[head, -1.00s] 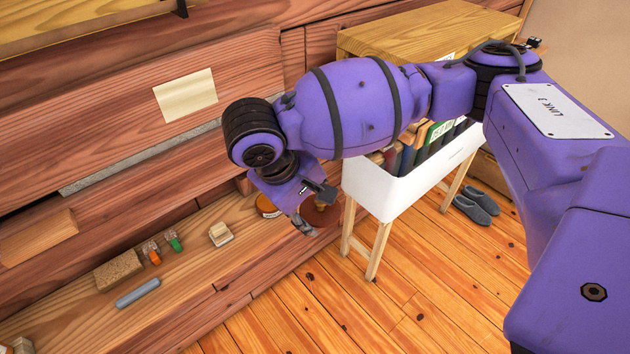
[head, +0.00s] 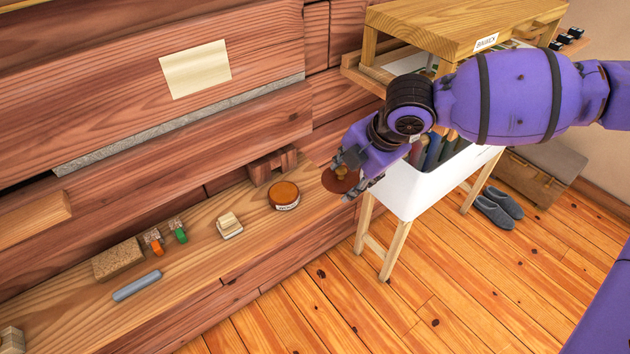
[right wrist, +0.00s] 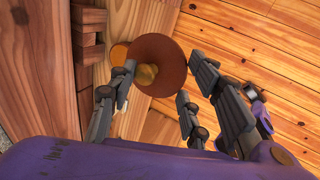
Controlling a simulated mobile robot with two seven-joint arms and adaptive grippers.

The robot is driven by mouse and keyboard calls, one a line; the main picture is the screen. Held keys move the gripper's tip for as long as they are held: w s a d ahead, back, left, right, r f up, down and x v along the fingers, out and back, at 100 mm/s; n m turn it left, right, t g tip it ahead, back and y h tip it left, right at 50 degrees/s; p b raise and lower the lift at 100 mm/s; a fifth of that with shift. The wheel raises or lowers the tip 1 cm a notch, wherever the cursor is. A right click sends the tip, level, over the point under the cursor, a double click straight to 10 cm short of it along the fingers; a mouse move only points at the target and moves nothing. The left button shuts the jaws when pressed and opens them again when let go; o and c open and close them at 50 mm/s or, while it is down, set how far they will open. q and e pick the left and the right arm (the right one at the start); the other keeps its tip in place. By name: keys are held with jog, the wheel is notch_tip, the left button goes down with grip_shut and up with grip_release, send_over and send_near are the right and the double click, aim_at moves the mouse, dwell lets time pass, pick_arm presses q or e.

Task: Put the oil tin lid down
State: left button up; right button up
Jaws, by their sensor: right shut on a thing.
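The oil tin lid (head: 338,183) is a dark brown disc with a small wooden knob. My right gripper (head: 360,172) is shut on it by the knob and holds it past the right end of the shelf items, near the white bin. The right wrist view shows the lid (right wrist: 172,58) and its knob between the fingers of the gripper (right wrist: 160,82). The round oil tin (head: 284,194), with an orange-brown top and a pale label, stands on the wooden shelf left of the lid. It is partly hidden behind the lid in the right wrist view (right wrist: 119,53). My left gripper is not in view.
On the wooden shelf (head: 190,276) are a pale block (head: 229,226), a grey-blue bar (head: 137,285), a cork block (head: 118,260) and small orange and green items. A white bin (head: 425,195) on legs stands at right. Bare shelf lies in front of the tin.

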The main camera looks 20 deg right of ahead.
jog(key=w+f, duration=0.3)
jog(key=w, duration=0.1)
jog(key=w+a+f+b, duration=0.1)
jog(key=w+f, duration=0.2)
jog(key=w, duration=0.1)
jog(key=w+a+f, duration=0.1)
jog(key=w+f, duration=0.2)
jog(key=w, duration=0.1)
jog(key=shift+w+a+f+b, duration=0.1)
jog(key=shift+w+a+b, duration=0.05)
jog(key=shift+w+b, duration=0.2)
jog(key=shift+w+f, duration=0.15)
notch_tip(320, 180, down, 3)
jog(key=shift+f, duration=0.1)
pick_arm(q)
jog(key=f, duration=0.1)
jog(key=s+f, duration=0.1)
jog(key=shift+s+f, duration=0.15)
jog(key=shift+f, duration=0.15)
pick_arm(e)
jog(key=shift+w, duration=0.1)
jog(key=shift+f, duration=0.15)
jog(key=shift+f, duration=0.35)
jog(key=shift+f, duration=0.1)
